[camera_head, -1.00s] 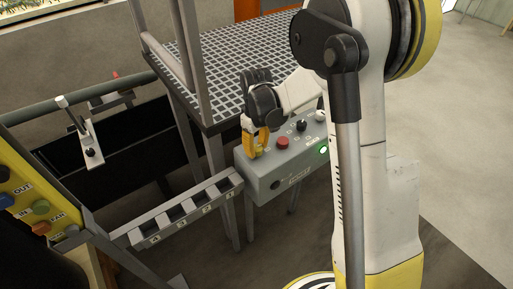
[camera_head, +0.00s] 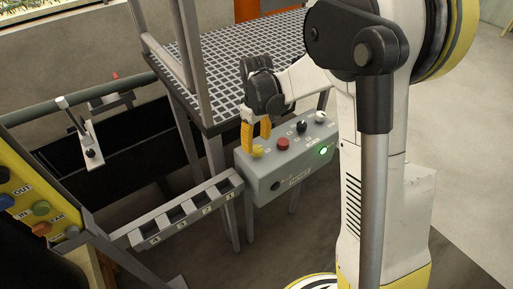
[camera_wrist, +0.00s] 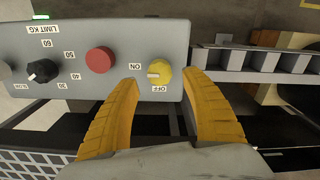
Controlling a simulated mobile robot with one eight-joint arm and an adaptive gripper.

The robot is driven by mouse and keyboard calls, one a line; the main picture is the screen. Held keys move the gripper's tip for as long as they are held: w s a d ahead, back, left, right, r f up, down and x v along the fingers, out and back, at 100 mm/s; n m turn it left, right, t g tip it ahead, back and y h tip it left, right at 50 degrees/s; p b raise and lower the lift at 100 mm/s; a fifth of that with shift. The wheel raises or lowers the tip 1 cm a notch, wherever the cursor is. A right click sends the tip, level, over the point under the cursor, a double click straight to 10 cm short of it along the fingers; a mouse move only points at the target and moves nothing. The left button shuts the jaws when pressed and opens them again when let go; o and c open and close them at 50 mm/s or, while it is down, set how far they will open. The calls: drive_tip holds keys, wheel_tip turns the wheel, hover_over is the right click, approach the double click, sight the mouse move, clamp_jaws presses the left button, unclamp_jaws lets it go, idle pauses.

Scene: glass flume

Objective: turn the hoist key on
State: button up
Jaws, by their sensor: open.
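The hoist key is a round yellow knob (camera_wrist: 159,73) on a grey control box (camera_wrist: 95,30), seen upside down in the wrist view. A pale mark on it points left, toward the side with the ON label; OFF is printed below it. My gripper (camera_wrist: 161,80) has two yellow ribbed fingers spread wide, one on each side of the knob, with clear gaps and nothing held. In the head view the knob (camera_head: 257,152) shows just below the open fingertips of my gripper (camera_head: 256,144).
On the box are a red button (camera_head: 283,144), a black dial (camera_head: 302,127), a white knob (camera_head: 320,117) and a lit green lamp (camera_head: 323,151). A slotted rack (camera_head: 190,207) adjoins its left side. A grated platform (camera_head: 240,60) stands behind.

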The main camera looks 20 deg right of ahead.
sight(257, 148)
wheel_tip(257, 148, up, 8)
drive_tip(key=shift+s+r, duration=0.1)
drive_tip(key=shift+r, duration=0.05)
idle(0.5)
